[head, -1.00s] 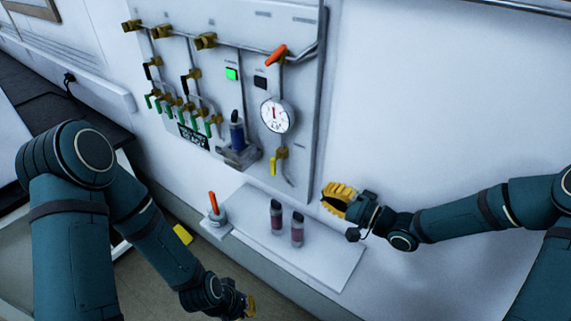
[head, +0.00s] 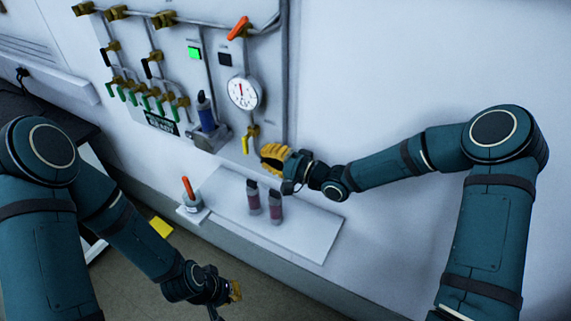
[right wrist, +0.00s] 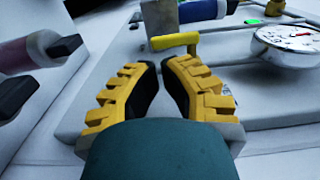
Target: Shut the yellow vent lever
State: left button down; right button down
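The yellow vent lever (head: 246,145) hangs low on the wall panel, under the round gauge; its handle points down. In the right wrist view the lever (right wrist: 175,40) lies just beyond the fingertips, apart from them. My right gripper (head: 268,157) is beside the lever, to its lower right, with its yellow fingers toward the panel. In the right wrist view my right gripper (right wrist: 160,66) has a narrow gap between its fingertips and nothing in it. My left gripper (head: 235,291) is low, over the floor and away from the panel; its finger opening is too small to tell.
The gauge (head: 243,92), an orange lever (head: 239,28) and several green-handled valves share the panel. The wall at right is bare.

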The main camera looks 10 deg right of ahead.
aim_at(245, 146)
jog(key=shift+x, duration=1.95)
jog(key=shift+w+a+f, duration=0.15)
